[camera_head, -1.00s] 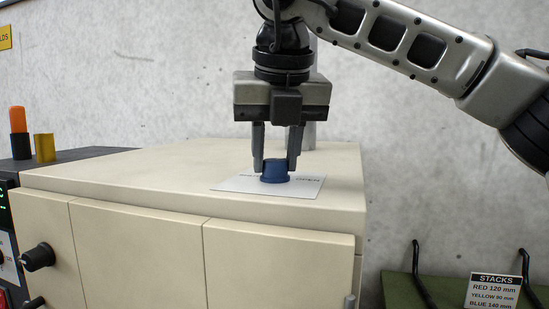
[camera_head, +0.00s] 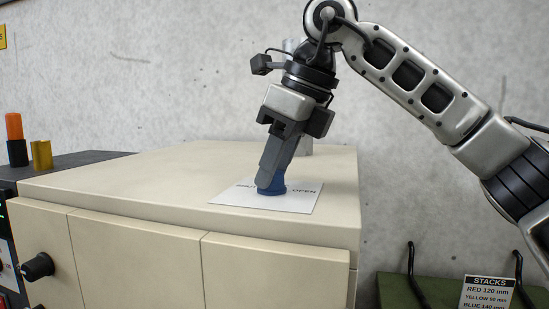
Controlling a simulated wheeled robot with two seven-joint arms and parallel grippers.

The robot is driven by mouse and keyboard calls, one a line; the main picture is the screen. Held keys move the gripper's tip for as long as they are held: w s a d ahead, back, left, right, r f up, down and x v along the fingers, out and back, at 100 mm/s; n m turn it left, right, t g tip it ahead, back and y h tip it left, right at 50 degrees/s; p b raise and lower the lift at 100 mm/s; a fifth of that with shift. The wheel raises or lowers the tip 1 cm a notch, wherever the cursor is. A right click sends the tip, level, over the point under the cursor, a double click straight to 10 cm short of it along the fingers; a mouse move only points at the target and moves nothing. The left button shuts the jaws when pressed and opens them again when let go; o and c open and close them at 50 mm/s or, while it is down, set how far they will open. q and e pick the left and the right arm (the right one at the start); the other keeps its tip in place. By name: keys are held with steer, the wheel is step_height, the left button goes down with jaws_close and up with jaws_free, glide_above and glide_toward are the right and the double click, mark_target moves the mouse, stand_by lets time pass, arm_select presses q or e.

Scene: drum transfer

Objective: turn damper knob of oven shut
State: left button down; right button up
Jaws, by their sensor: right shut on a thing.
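The blue damper knob (camera_head: 271,188) stands on a white label plate (camera_head: 300,200) on top of the cream oven (camera_head: 140,185). The word OPEN shows on the plate's right side; the word on its left is partly covered. My right gripper (camera_head: 269,181) reaches down from above and is shut on the knob. Its fingers are seen nearly edge-on and hide part of the knob. My left gripper is not in view.
A black control knob (camera_head: 38,267) is on the oven's front at left. Orange (camera_head: 15,127) and yellow (camera_head: 41,155) pieces stand on a dark cabinet at left. A green rack with a STACKS sign (camera_head: 488,293) is at lower right. A grey wall is behind.

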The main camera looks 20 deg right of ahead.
steer(key=n+g, duration=0.1)
steer(key=n, duration=0.1)
steer(key=n+g, duration=0.1)
steer(key=n, duration=0.2)
steer(key=shift+w+d+n+y, duration=0.1)
steer(key=shift+w+n+y, duration=0.05)
steer(key=shift+n+y, duration=0.2)
steer(key=n+g, duration=0.1)
steer(key=n, duration=0.3)
steer(key=shift+w+n+g, duration=0.1)
steer(key=shift+n+g, duration=0.25)
steer(key=shift+g, duration=0.05)
steer(key=o, duration=1)
steer(key=shift+v, duration=3.8)
steer(key=shift+w+d, duration=0.1)
